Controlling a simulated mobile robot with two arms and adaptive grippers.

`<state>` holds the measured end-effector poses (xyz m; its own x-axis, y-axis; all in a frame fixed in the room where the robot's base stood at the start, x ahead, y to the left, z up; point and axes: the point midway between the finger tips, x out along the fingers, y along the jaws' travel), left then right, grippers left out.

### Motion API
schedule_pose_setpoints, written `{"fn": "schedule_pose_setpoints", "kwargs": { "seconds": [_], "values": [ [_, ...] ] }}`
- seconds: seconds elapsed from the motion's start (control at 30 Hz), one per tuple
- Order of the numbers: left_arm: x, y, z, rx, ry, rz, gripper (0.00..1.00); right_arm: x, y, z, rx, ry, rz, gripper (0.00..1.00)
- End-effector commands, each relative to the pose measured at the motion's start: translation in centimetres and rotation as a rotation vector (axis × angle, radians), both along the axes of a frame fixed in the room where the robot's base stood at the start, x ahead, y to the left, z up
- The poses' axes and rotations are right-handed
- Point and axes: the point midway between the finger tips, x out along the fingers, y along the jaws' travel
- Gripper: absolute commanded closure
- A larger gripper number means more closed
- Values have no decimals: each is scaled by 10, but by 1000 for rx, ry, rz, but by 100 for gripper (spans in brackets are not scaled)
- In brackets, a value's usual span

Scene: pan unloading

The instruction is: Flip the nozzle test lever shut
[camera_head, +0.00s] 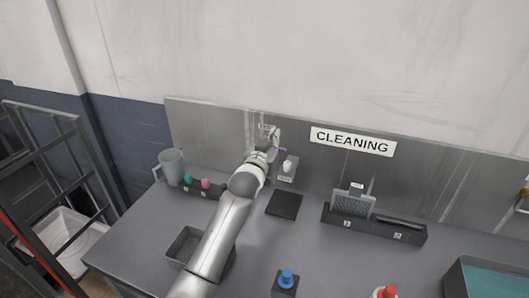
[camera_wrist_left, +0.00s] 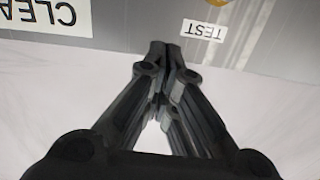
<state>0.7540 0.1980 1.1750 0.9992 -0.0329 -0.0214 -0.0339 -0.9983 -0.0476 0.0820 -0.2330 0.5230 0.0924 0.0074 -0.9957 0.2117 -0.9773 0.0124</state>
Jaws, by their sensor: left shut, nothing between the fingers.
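My left gripper (camera_head: 271,132) is raised in front of the grey back panel, left of the CLEANING sign. In the left wrist view its fingers (camera_wrist_left: 166,48) are together with nothing between them. The wrist view, upside down, shows a white TEST label (camera_wrist_left: 204,30) on the panel and a yellow rounded part (camera_wrist_left: 218,2) cut off by the top edge; I cannot tell if it belongs to the lever. In the head view a small white-topped fixture (camera_head: 287,168) stands at the panel just right of my wrist. The lever itself is not clearly visible. My right gripper is out of view.
The CLEANING sign (camera_head: 352,141) is on the panel. The grey bench holds a jug (camera_head: 172,166), a dark pad (camera_head: 284,205), a black holder (camera_head: 375,228), a blue-topped item (camera_head: 287,279) and a grey bin (camera_head: 182,246) partly behind my left arm.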

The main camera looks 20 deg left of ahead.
Motion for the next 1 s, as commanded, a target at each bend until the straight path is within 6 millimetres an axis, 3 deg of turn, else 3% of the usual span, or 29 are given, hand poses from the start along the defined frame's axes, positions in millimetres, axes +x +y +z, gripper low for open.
{"fn": "schedule_pose_setpoints", "kwargs": {
  "seconds": [0.5,0.7,1.0],
  "values": [
    [-68,2,0,-1,-2,0,100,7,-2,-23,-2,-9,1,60],
    [-80,3,1,-1,-2,0,100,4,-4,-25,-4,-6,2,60],
    [-82,3,2,-1,-2,0,100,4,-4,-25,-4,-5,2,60]
  ]
}}
